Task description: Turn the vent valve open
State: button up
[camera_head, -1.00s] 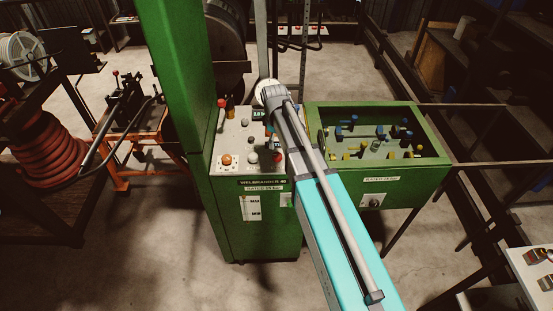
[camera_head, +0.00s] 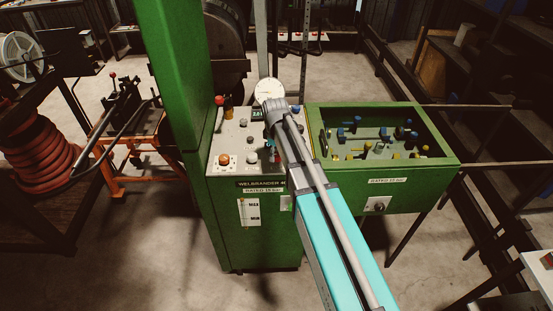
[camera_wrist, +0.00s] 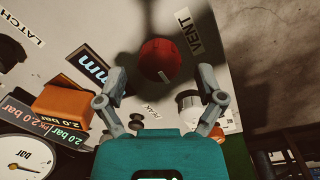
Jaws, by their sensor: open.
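The vent valve shows as a red round knob (camera_wrist: 160,58) in the upper middle of the wrist view, with a small pale tag on its near side. The VENT label (camera_wrist: 189,33) is on the panel just right of it. My gripper (camera_wrist: 162,82) is open, one finger on each side below the knob in the picture. No finger is visibly closed on the knob, and I cannot tell the depth between them. In the head view my arm covers most of the gripper and the panel around it.
In the wrist view, an orange-sided display (camera_wrist: 62,104) and a round bar gauge (camera_wrist: 22,160) lie left of my fingers. A green open-topped box (camera_head: 435,160) stands right of the control panel (camera_head: 222,168) in the head view.

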jog(key=shift+f+b, duration=0.4)
jog(key=shift+f, duration=0.25)
jog(key=c, duration=1.1)
